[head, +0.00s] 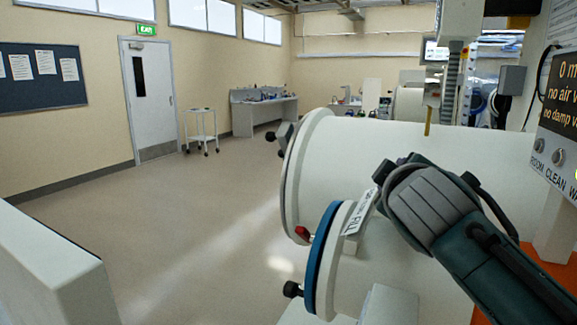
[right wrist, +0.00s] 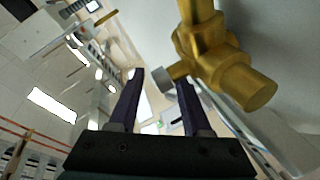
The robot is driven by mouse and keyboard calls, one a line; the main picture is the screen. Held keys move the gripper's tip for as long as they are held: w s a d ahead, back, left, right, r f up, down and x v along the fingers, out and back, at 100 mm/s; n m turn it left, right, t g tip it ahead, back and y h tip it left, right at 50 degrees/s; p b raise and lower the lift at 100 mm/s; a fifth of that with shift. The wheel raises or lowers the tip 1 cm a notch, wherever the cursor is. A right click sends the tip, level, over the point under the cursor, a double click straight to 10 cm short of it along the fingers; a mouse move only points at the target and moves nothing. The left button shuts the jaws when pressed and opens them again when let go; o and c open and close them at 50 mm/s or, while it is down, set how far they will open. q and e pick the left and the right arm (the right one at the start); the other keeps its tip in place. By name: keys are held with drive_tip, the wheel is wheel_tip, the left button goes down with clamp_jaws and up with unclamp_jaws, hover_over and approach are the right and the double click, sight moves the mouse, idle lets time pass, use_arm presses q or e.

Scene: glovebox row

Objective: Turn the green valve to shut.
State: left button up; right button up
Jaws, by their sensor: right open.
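A brass valve body (right wrist: 225,65) fills the upper right of the right wrist view. A short stem with a grey end (right wrist: 162,80) points from it towards the gap between my right fingertips. My right gripper (right wrist: 160,84) is open, its two dark purple fingers apart; I cannot tell whether they touch the stem. No green handle shows in either view. In the head view my right arm reaches in front of the white cylinder (head: 380,145), and its gripper is hidden. My left gripper is not in view.
A hanging label (head: 358,211) is beside my wrist. A sign panel (head: 560,125) stands at right. Open floor (head: 190,220) lies left.

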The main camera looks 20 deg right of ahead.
drive_tip(key=shift+x, duration=1.4)
clamp_jaws()
idle(0.5)
